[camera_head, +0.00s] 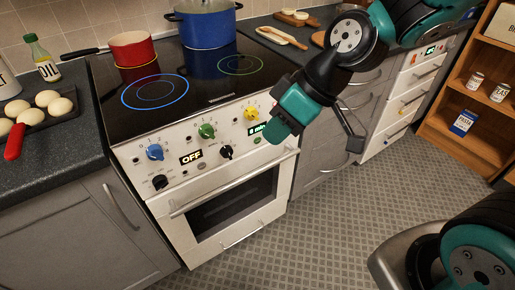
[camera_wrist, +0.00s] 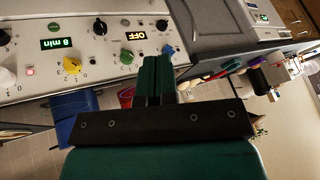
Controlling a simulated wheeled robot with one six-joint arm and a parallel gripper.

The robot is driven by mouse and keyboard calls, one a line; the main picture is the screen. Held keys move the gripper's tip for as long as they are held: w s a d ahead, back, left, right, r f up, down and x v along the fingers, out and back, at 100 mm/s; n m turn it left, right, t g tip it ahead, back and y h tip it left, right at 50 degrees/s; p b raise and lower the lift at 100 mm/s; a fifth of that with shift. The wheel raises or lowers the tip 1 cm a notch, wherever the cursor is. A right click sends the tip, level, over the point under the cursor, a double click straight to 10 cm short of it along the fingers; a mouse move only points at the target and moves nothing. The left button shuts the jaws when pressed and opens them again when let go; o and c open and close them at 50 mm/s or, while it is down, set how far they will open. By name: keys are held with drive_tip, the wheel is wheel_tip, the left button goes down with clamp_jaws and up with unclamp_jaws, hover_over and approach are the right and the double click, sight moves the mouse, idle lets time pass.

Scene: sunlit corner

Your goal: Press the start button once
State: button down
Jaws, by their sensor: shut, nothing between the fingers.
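The white oven's front panel carries knobs and two displays. A round button (camera_head: 201,166) sits below the OFF display (camera_head: 190,156); it also shows in the wrist view (camera_wrist: 125,22). Another small round button (camera_head: 257,141) sits just under the "8 min" display (camera_head: 258,130), partly beside my gripper in the head view; the wrist view shows it too (camera_wrist: 53,27). I cannot read which is the start button. My gripper (camera_head: 273,133) is shut and empty in front of the panel's right end. Its fingers (camera_wrist: 157,72) show together in the wrist view; I see no contact with a button.
Blue (camera_head: 154,152), green (camera_head: 207,131), yellow (camera_head: 251,113) and black (camera_head: 226,152) knobs stick out near the buttons. The oven handle (camera_head: 235,181) runs below. A red pan (camera_head: 132,50) and a blue pot (camera_head: 207,28) stand on the hob. The floor in front is clear.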

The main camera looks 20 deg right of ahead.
sight(258, 140)
drive_tip(key=w+d+f+t+b, duration=0.2)
drive_tip(key=w+d+f, duration=0.1)
drive_tip(key=f, duration=0.6)
drive_tip(key=w+d+f+n+t+b, duration=0.1)
drive_tip(key=w+d+f+t+b, duration=0.1)
drive_tip(key=w+f, duration=0.4)
drive_tip(key=w+d+f+t+b, duration=0.1)
drive_tip(key=w+d+f+b, duration=0.2)
drive_tip(key=f, duration=0.9)
drive_tip(key=shift+w+d+f+n+t+h, duration=0.35)
drive_tip(key=shift+w+d+n+t+h, duration=0.05)
drive_tip(key=shift+w, duration=0.7)
drive_tip(key=shift+w, duration=0.1)
drive_tip(key=w, duration=0.2)
drive_tip(key=w+a+p, duration=0.1)
drive_tip(key=w, duration=0.1)
drive_tip(key=w+a+p, duration=0.1)
drive_tip(key=w, duration=0.1)
drive_tip(key=shift+w+a, duration=0.15)
drive_tip(key=shift+w, duration=0.15)
drive_tip(key=shift+w+a, duration=0.25)
drive_tip(key=shift+w, duration=0.55)
drive_tip(key=shift+w+a+b, duration=0.15)
drive_tip(key=shift+w+b, duration=0.15)
drive_tip(key=shift+w, duration=0.1)
